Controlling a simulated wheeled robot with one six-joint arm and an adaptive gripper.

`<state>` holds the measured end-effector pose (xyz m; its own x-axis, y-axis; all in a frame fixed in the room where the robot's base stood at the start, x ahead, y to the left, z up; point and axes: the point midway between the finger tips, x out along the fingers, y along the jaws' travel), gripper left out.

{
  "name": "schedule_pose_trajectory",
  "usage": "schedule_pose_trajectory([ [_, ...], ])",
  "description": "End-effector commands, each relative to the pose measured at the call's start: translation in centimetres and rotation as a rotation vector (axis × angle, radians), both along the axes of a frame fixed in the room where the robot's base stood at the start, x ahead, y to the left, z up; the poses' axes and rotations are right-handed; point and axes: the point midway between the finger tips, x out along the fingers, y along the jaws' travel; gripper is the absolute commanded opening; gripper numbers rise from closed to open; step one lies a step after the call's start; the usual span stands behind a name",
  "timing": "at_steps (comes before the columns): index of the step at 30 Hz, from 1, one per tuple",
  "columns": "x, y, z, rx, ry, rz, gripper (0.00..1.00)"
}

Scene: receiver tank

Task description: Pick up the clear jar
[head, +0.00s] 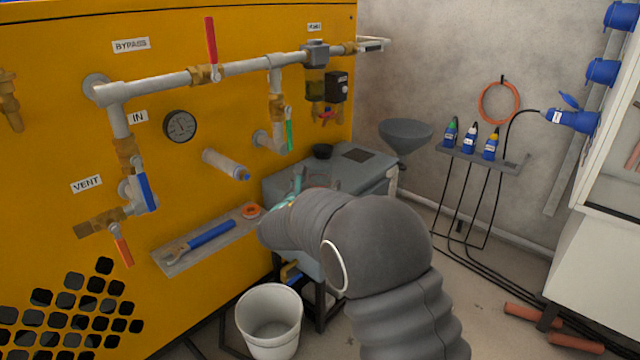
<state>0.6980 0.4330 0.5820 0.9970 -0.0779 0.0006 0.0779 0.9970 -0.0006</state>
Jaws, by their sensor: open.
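My gripper (292,190) is over the left part of the grey bench (376,180), mostly hidden behind my own arm. A teal part and thin finger-like ends show there; the jaws are open. A faint, reddish-outlined shape (319,178) stands on the bench just right of the gripper. It may be the clear jar, but it is too small and too covered to be sure. I cannot tell whether the gripper touches it.
A shelf (180,262) with a blue-handled wrench (211,235) juts from the yellow panel (60,200). A white bucket (270,325) stands below.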

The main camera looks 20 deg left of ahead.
Motion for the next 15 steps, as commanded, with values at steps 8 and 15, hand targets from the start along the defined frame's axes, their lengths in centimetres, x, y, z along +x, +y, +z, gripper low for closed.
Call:
schedule_pose_trajectory([
  [8,0.44,-0.03,-0.01,0.0,0.001,0.0,0.93],
  [15,0.41,-0.03,-0.01,0.0,0.001,0.0,0.38],
])
